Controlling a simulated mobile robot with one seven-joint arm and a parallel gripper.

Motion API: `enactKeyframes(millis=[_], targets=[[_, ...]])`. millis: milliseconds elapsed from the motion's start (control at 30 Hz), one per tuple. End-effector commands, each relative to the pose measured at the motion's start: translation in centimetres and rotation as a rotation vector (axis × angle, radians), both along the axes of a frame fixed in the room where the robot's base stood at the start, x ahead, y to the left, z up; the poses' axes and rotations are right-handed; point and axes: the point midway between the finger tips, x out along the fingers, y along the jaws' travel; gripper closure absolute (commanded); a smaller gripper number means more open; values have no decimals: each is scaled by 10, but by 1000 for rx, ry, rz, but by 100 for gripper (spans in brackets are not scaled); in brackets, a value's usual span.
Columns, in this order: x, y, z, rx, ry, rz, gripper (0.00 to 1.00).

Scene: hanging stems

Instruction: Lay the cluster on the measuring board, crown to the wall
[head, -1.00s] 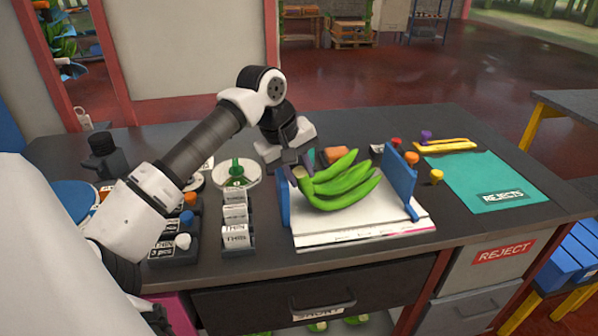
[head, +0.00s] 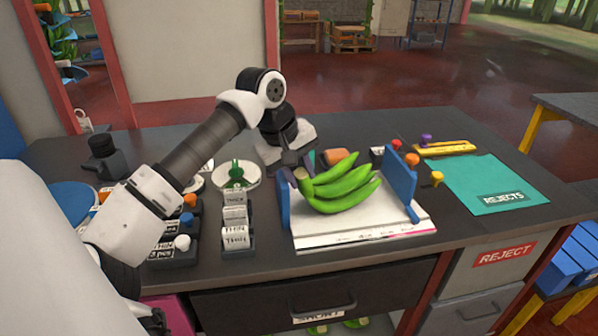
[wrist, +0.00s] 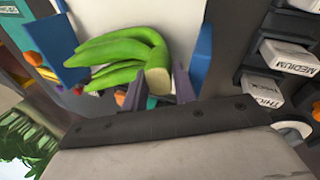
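The green banana cluster (head: 342,188) lies on the white measuring board (head: 330,232), between two blue upright walls. Its pale cut crown (head: 301,174) points to the left wall (head: 284,203), and the fingers spread toward the right wall (head: 400,182). In the wrist view the crown (wrist: 158,81) sits between my two fingertips, with a gap on each side. My gripper (wrist: 156,90) is open around the crown and seems to touch nothing. The near wall (wrist: 203,62) shows just beyond one fingertip. I cannot tell whether the crown touches it.
Label blocks (head: 236,222) and a scale with a green item (head: 236,175) stand left of the board. Coloured knobs (head: 411,160), a yellow tool (head: 444,149) and the teal rejects mat (head: 495,184) lie to the right. The bench front edge is clear.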

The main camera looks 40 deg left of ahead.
Motion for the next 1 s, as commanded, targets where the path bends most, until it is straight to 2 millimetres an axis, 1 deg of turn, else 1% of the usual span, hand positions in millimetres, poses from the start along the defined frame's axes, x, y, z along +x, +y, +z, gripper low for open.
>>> enactKeyframes(millis=[33, 167, 233, 333, 500, 700, 833, 1000], targets=[[-4, -3, -19, -17, 39, -6, 54], [-6, -2, -14, -16, 38, -5, 54], [-9, -1, -6, -16, 35, -4, 53], [-14, 3, 13, -12, 29, -1, 48], [-27, 10, 57, -2, 15, 7, 48], [-39, 14, 101, 1, 5, 4, 48], [-45, 16, 120, 1, 0, 3, 48], [-48, 17, 131, 1, -4, 1, 48]])
